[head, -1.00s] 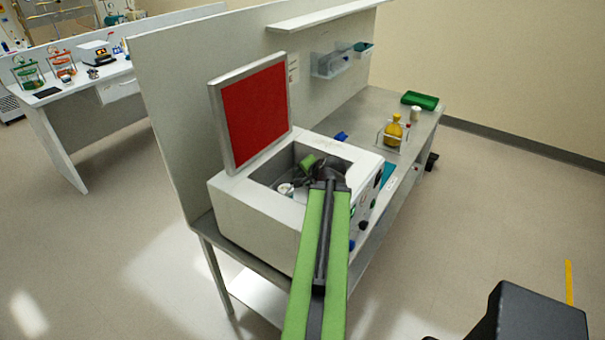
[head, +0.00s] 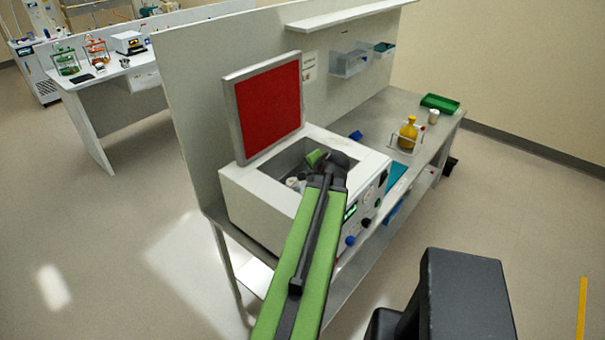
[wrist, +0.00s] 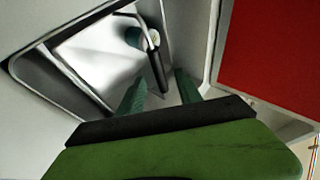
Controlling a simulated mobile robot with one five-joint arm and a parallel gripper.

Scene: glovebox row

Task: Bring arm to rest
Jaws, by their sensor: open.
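My arm reaches forward to a white box-shaped machine (head: 262,208) with an open chamber. My gripper (head: 316,158) is at the chamber opening in the head view, partly hidden by my own wrist. In the wrist view my gripper (wrist: 160,88) shows two dark green fingers spread apart with nothing between them. Beyond the fingers, inside the chamber, a dark rod-like part (wrist: 158,68) and a pale round-ended piece (wrist: 151,39) show. I cannot tell whether the fingers touch anything.
The machine's raised lid (head: 268,107), red inside, stands left of my gripper. A bench panel (head: 190,100) rises behind. Right along the bench are a yellow bottle (head: 408,132) in a rack and a green tray (head: 440,103). The floor (head: 545,220) at right is open.

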